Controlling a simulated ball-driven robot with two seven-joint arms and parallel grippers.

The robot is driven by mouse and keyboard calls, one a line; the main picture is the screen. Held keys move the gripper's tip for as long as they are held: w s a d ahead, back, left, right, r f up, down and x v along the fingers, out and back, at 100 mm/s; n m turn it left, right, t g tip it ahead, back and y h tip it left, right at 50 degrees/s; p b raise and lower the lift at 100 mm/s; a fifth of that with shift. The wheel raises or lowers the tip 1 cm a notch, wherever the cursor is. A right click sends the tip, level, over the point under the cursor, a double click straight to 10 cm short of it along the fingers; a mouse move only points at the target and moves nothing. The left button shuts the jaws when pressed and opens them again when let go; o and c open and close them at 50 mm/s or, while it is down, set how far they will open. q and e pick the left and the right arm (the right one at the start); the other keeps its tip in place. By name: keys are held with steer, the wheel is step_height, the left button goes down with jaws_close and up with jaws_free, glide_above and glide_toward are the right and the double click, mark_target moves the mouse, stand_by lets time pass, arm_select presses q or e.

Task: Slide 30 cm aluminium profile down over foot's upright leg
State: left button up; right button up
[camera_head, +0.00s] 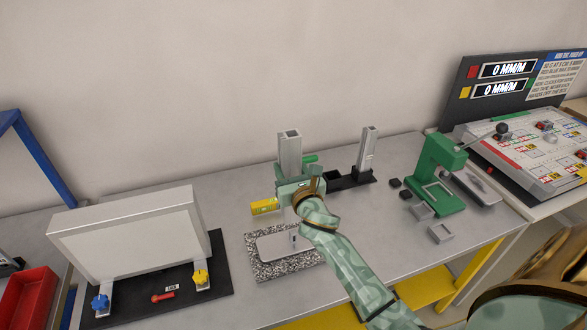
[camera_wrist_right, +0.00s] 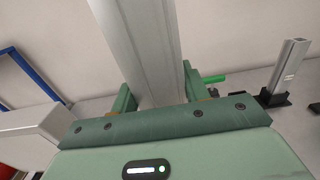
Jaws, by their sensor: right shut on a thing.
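My right gripper (camera_head: 300,187) is shut on a silver aluminium profile (camera_head: 289,150) and holds it upright. In the wrist view the profile (camera_wrist_right: 140,45) rises between the two green fingers of the gripper (camera_wrist_right: 155,92). Below it on the table, a flat metal foot (camera_head: 272,246) lies on a speckled stone plate (camera_head: 262,270). A short upright leg (camera_head: 295,238) stands at the foot's right part, partly hidden by my arm. The profile's lower end is hidden behind the gripper, so I cannot tell its exact gap to the leg. My left gripper is not seen.
Another profile (camera_head: 367,150) stands in a black holder (camera_head: 350,181) behind right. A yellow level (camera_head: 264,207) lies left of the gripper. A white panel (camera_head: 135,235) on a black base stands left.

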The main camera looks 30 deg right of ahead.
steer(key=shift+w+d+f, duration=0.1)
steer(key=shift+d, duration=0.2)
steer(key=shift+a, duration=0.1)
steer(key=shift+a+f, duration=0.1)
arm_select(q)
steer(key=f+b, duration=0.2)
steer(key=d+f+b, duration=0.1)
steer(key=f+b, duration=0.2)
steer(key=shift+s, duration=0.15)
arm_select(e)
step_height(320, 180, down, 6)
steer(key=shift+r, duration=0.25)
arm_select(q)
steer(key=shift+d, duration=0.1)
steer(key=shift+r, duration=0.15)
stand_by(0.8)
